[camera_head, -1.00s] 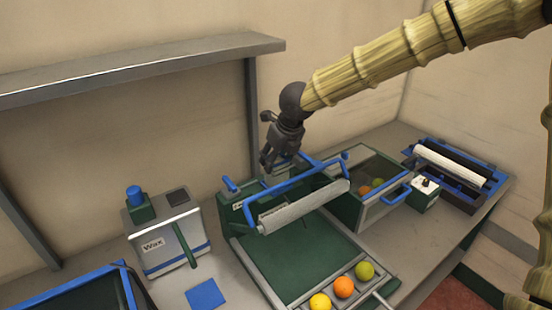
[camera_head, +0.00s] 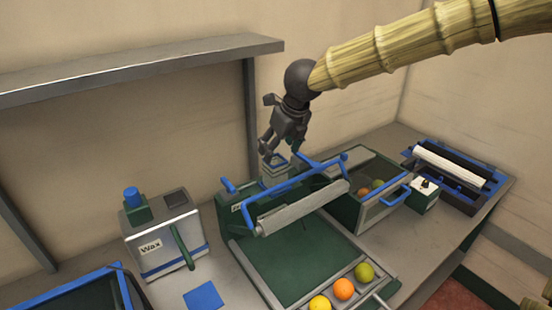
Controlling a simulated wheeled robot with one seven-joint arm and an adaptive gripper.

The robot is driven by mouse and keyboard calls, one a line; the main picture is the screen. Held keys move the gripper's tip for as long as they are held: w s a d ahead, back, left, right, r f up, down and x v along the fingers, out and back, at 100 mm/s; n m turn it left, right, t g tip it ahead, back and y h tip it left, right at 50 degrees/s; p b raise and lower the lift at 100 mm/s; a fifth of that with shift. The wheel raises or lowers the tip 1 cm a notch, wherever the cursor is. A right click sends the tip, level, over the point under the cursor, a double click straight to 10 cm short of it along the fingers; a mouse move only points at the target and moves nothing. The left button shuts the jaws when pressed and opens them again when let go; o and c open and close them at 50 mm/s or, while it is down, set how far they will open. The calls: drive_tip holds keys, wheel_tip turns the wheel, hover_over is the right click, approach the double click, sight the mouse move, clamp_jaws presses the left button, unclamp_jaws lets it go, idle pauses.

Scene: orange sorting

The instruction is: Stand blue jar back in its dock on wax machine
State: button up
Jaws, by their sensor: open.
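The wax machine (camera_head: 160,238) is a pale box labelled "Wax" at the left, with a green lever on its front. A blue cylinder that looks like the blue jar (camera_head: 132,195) stands upright in a green dock (camera_head: 136,212) on the machine's top left. The dock hides its lower part. My gripper (camera_head: 278,150) is open, well to the right of the wax machine. It points down above a small grey container with a blue rim (camera_head: 275,166), behind the roller machine. I cannot tell whether the fingers touch that container.
The roller machine (camera_head: 288,258) with its blue handle fills the middle, with several fruits in front. A green fruit box (camera_head: 366,198) and another roller unit (camera_head: 455,172) stand to the right. A wall shelf (camera_head: 140,68) hangs at the left. A blue pad (camera_head: 203,295) lies before the wax machine.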

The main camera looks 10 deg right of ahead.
drive_tip(key=a+v, duration=0.1)
drive_tip(key=v, duration=0.5)
drive_tip(key=shift+d+b, duration=0.35)
drive_tip(key=shift+d, duration=0.15)
drive_tip(key=shift+r, duration=0.1)
idle(0.6)
